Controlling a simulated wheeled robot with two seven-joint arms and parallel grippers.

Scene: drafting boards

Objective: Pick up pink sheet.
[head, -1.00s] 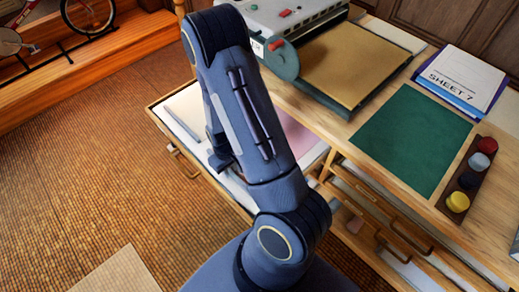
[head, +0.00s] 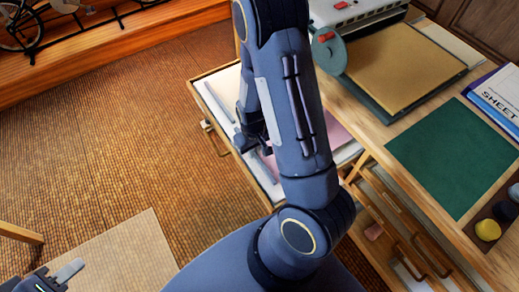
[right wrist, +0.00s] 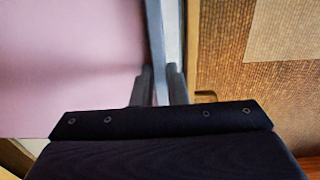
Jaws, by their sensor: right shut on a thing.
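The pink sheet (head: 331,130) lies in the open drawer, partly hidden behind my right arm in the head view. In the right wrist view the pink sheet (right wrist: 65,60) fills the left side. A long grey-blue bar (head: 217,102) lies along the drawer's left part, and it also shows in the right wrist view (right wrist: 155,25), beside the sheet's edge. My right gripper (head: 252,143) is low in the drawer; its fingers (right wrist: 161,88) are shut on the bar. My left gripper (head: 58,278) is partly in view at the bottom left corner, apart from everything; its opening is unclear.
The open drawer's wooden rim (head: 213,130) borders the tiled floor (head: 110,130). More drawers with handles (head: 432,255) are below the worktop. On top are a green mat (head: 455,155), a tan board (head: 405,65) and a sheet pad (head: 500,100).

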